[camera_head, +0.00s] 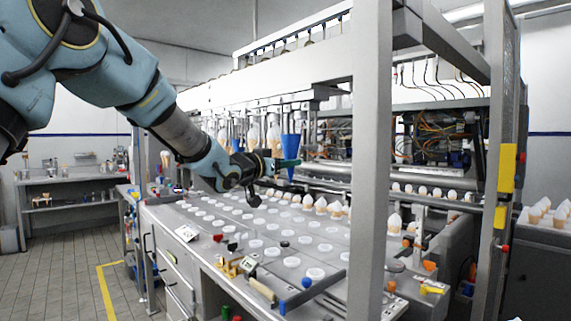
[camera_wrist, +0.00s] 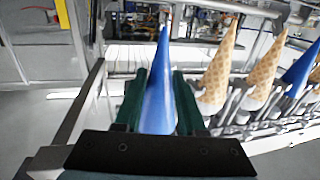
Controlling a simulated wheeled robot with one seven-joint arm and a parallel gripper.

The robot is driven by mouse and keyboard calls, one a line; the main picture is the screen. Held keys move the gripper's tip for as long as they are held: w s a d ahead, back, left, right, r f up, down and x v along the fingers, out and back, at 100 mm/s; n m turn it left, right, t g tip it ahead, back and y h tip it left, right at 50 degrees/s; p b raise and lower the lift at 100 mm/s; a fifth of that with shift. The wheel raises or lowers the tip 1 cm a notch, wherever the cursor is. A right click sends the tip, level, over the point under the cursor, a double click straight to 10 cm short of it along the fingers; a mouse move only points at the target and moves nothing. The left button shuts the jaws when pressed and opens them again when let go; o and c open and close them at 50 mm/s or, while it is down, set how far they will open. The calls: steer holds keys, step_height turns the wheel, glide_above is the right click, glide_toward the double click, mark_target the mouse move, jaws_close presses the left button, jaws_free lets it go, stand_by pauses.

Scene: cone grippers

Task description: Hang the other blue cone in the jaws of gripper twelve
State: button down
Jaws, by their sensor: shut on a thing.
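A blue cone (camera_wrist: 161,95) stands between the two green fingers of my gripper (camera_wrist: 160,74), which is shut on it. In the head view the same blue cone (camera_head: 291,146) hangs tip down at my gripper (camera_head: 289,163), in front of the machine's hanging row. Another blue cone (camera_wrist: 303,66) sits in the row of metal jaws (camera_wrist: 240,110) at the right of the wrist view, beside waffle cones (camera_wrist: 217,62). The held cone is apart from that row in the wrist view. I cannot tell which jaws are gripper twelve.
Below my gripper lies a deck (camera_head: 245,225) with rows of round white spots and several white-topped cones (camera_head: 320,206). A thick grey post (camera_head: 370,150) stands right of my arm. In the wrist view a metal rail (camera_wrist: 80,105) runs left of the held cone.

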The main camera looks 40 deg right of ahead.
steer(key=shift+d, duration=0.2)
steer(key=shift+s+d, duration=0.15)
steer(key=shift+d, duration=1.6)
steer(key=shift+f+b, duration=0.4)
steer(key=shift+f, duration=0.2)
stand_by(1.1)
steer(key=shift+c, duration=0.5)
jaws_free()
steer(key=a, duration=0.9)
steer(key=shift+w+b, duration=0.25)
steer(key=shift+b, duration=0.1)
stand_by(0.5)
stand_by(0.7)
